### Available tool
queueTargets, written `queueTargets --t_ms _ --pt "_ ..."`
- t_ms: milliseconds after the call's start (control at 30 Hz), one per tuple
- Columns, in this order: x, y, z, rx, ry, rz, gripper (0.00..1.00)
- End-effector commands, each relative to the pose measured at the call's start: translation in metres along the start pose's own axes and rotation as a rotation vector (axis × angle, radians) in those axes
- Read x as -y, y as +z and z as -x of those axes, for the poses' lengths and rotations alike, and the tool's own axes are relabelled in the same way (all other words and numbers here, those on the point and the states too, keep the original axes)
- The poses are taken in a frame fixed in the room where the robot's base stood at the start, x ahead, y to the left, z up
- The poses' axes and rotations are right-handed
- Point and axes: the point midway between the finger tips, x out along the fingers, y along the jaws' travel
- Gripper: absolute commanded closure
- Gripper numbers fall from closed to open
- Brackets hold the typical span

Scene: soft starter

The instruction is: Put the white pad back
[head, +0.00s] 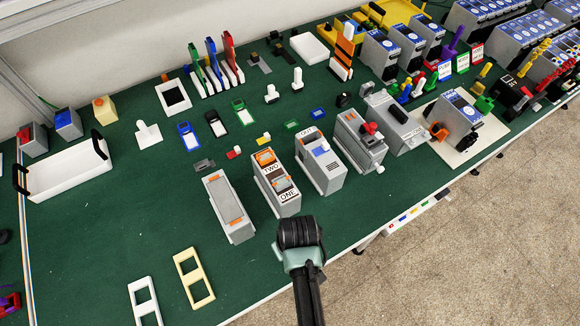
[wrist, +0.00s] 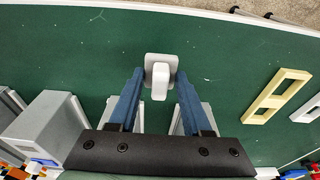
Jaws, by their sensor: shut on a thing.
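My gripper (head: 300,232) is at the front edge of the green table, just in front of the grey box marked ONE and TWO (head: 277,182). In the wrist view its two blue fingers (wrist: 159,80) are shut on the upright grip of a white pad (wrist: 158,60), whose square plate shows beyond the fingertips. The pad is hidden behind my gripper in the head view. I cannot tell whether it touches the table. Another white plate with an upright grip (head: 148,134) stands on the table at the left.
A grey box with an orange-edged top (head: 229,207) stands left of my gripper. A cream frame (head: 194,278) and a white frame (head: 145,302) lie at the front left. A white tray with black handles (head: 68,172) is far left. Bare green table lies between.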

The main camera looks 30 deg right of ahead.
Motion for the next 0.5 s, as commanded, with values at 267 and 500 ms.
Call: queueTargets --t_ms 267,500 --pt "0.000 0.006 -0.034 0.002 -0.001 0.000 1.00" --pt "0.000 0.006 -0.036 0.000 0.000 0.000 1.00"
